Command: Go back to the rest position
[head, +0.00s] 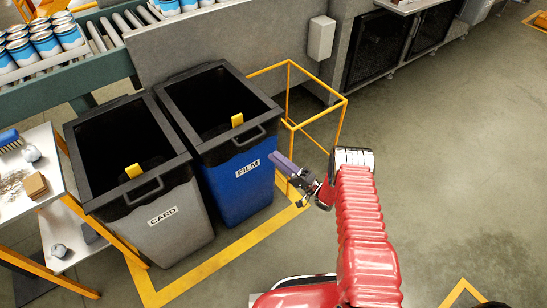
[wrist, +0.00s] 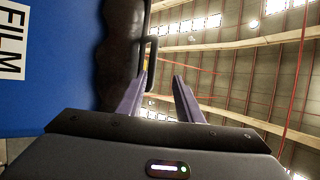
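My red arm reaches forward in the head view, and my gripper (head: 278,158) is beside the right side of the blue bin labelled FILM (head: 246,189). In the wrist view my gripper (wrist: 162,78) shows two purple fingers standing apart with nothing between them. The blue bin (wrist: 45,105) fills the left of the wrist view, with its dark rim and handle close to the left finger. I cannot tell whether that finger touches the bin.
A grey bin labelled CARD (head: 178,220) stands left of the blue one. A yellow rail frame (head: 318,117) stands behind my gripper. A side table (head: 30,205) with small items is at far left, below a roller conveyor (head: 100,38) with cans. Floor at right is clear.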

